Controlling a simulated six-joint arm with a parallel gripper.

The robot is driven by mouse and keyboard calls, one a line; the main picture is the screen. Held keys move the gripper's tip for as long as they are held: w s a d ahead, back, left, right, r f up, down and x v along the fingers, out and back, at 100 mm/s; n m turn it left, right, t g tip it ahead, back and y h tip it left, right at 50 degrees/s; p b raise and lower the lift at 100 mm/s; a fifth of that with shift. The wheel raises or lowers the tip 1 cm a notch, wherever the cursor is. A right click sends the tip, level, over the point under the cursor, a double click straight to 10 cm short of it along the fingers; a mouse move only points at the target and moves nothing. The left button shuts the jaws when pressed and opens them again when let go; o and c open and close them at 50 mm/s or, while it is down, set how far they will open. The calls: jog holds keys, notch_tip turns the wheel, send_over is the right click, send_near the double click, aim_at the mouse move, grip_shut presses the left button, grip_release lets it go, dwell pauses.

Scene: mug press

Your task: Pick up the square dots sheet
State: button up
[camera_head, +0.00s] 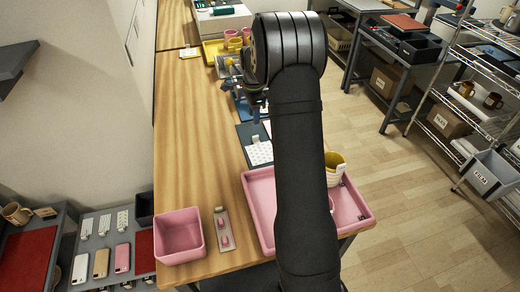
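A white sheet with a dot pattern (259,153) lies on a dark mat (243,132) on the wooden table, just left of my black arm. It has a small pale tab on its upper edge. I cannot make out the shape of the dots, and my arm may cover its right side. My arm rises through the middle of the picture and hides the table behind it. What seems to be my gripper (257,108) shows as a small dark part beyond the sheet, left of the arm. Its fingers are too small and covered to read.
A pink tray (262,205) lies at the near right, with a yellow-and-white mug (334,170) at its far side. A pink bin (179,236) and a grey holder with pink pieces (222,230) stand at the near left. The table's left strip (190,130) is clear.

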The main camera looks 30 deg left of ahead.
aim_at(261, 149)
jog(key=f, duration=0.9)
jog(key=shift+d+f, duration=0.2)
jog(key=shift+f, duration=0.15)
jog(key=shift+w, duration=0.1)
grip_shut()
